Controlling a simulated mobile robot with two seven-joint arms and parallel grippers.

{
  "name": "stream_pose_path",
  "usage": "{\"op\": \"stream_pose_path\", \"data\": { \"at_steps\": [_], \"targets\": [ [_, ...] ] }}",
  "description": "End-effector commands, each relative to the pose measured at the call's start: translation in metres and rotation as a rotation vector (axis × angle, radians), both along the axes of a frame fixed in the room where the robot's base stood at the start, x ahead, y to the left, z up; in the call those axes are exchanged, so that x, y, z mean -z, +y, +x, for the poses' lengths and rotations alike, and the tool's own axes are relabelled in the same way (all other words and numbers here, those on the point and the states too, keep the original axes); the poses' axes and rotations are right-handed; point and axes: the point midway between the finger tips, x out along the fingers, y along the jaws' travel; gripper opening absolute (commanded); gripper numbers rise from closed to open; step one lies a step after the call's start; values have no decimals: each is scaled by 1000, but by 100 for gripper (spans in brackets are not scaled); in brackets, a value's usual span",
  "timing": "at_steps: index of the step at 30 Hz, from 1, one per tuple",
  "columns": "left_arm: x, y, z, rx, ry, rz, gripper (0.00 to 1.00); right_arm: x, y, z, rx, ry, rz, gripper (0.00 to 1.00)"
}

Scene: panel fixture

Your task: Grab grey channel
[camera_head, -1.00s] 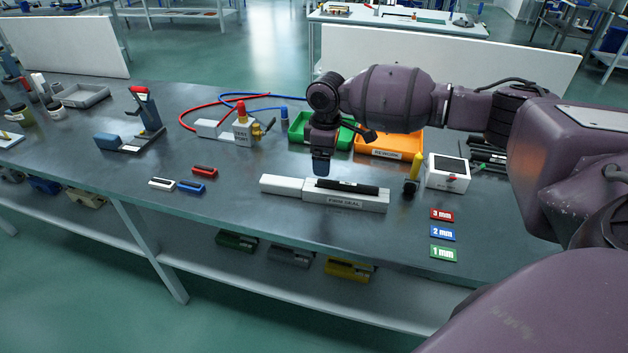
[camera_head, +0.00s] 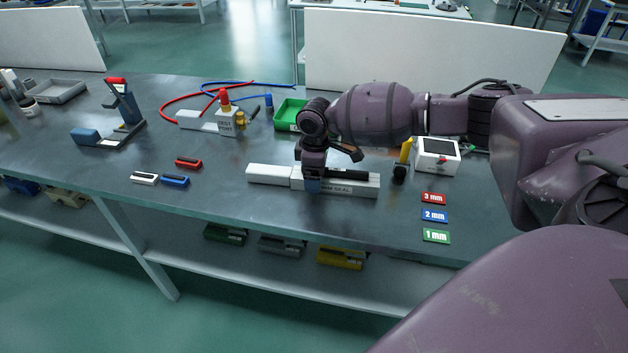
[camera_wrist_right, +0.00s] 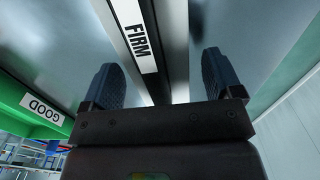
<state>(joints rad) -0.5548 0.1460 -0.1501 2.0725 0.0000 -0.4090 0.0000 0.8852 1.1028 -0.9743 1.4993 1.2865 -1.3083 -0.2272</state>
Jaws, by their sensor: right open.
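The light grey channel (camera_head: 366,188) lies lengthwise near the bench's front edge, with a SEAL label on its front side. A black strip (camera_head: 352,178) lies along its top; in the right wrist view that strip (camera_wrist_right: 152,62) bears a FIRM label. A paler bar (camera_head: 268,174) extends from its left end. My right gripper (camera_head: 313,186) points down at the channel's left part and hides some of it. In the right wrist view its open fingers (camera_wrist_right: 160,80) stand on either side of the strip; contact cannot be told. My left gripper is out of view.
A yellow-topped black tool (camera_head: 402,162) and a white box with a screen (camera_head: 437,154) stand to the right. Thickness cards (camera_head: 435,215) lie at the front right. A green bin (camera_head: 290,115) is behind. Small coloured blocks (camera_head: 175,181) lie left, with clear bench between.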

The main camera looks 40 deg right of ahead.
Motion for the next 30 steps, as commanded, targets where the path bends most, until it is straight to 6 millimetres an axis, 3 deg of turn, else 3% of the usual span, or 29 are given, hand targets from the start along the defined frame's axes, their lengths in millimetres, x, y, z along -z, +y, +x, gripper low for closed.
{"op": "stream_pose_path", "data": {
  "at_steps": [3, 10, 24, 30],
  "targets": [
    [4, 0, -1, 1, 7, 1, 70, 12, 0, 0, 0, 1, 0, 85],
    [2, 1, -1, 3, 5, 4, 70, 11, 0, 0, 0, -1, 1, 84],
    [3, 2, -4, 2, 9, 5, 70, 10, 0, 1, 0, -3, 1, 14],
    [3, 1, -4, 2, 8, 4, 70, 10, 0, 1, 0, -3, 1, 14]
  ]
}}
